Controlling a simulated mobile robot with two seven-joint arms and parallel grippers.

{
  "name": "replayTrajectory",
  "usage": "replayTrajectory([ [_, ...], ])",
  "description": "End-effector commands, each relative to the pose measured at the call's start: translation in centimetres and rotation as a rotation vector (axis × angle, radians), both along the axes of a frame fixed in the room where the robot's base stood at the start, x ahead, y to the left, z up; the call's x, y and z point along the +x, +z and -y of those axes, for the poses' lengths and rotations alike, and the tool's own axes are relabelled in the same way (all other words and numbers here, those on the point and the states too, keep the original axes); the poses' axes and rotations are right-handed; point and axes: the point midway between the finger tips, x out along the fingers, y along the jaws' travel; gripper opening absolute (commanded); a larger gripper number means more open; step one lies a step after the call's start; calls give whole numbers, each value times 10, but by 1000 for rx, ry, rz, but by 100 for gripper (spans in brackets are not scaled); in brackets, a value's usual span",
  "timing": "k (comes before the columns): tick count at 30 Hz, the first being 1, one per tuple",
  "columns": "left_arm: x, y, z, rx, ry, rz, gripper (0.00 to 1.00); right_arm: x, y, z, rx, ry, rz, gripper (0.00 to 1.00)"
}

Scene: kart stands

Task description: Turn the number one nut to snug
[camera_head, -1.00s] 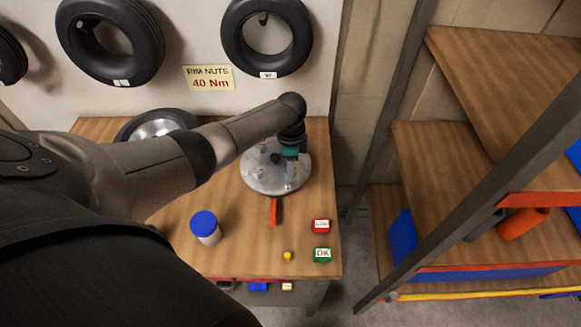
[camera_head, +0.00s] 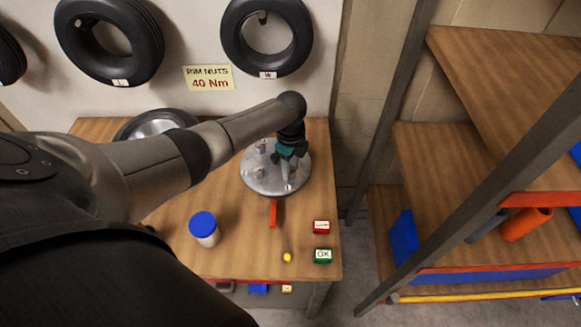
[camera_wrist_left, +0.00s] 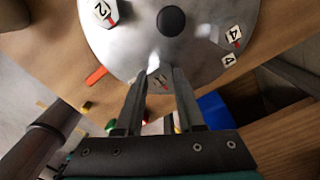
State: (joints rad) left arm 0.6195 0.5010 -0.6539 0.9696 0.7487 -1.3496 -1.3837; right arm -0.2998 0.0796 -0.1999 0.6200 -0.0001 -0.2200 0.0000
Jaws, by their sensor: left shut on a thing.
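A round silver hub plate (camera_head: 262,181) lies on the wooden bench, with upright studs and nuts around its face. In the left wrist view the plate (camera_wrist_left: 190,60) shows a dark centre cap, a label 2 at left and labels 4 at right. My left gripper (camera_head: 289,180) reaches down onto the plate's right side. In the left wrist view my left gripper (camera_wrist_left: 160,72) is shut on a shiny metal nut (camera_wrist_left: 153,63) at the plate's near edge. A small label between the fingers is partly hidden and I cannot read its number. My right gripper is not seen.
An orange-red bar (camera_head: 273,214) lies in front of the plate. A blue-lidded jar (camera_head: 205,229), a yellow knob (camera_head: 287,257), a red block (camera_head: 321,227) and a green OK block (camera_head: 322,256) stand nearer. A tyre (camera_head: 155,123) lies behind my arm. Shelves (camera_head: 440,190) stand right.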

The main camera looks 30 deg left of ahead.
Motion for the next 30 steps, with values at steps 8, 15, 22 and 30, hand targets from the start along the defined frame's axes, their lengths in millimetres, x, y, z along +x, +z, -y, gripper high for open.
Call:
replayTrajectory([
  [8,2,1,1,-2,-5,4,0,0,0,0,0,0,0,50],
  [15,1,1,0,-1,-4,3,56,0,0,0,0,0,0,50],
  [22,1,0,0,0,-3,1,68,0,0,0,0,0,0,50],
  [30,1,9,0,0,-2,3,68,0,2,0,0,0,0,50],
])
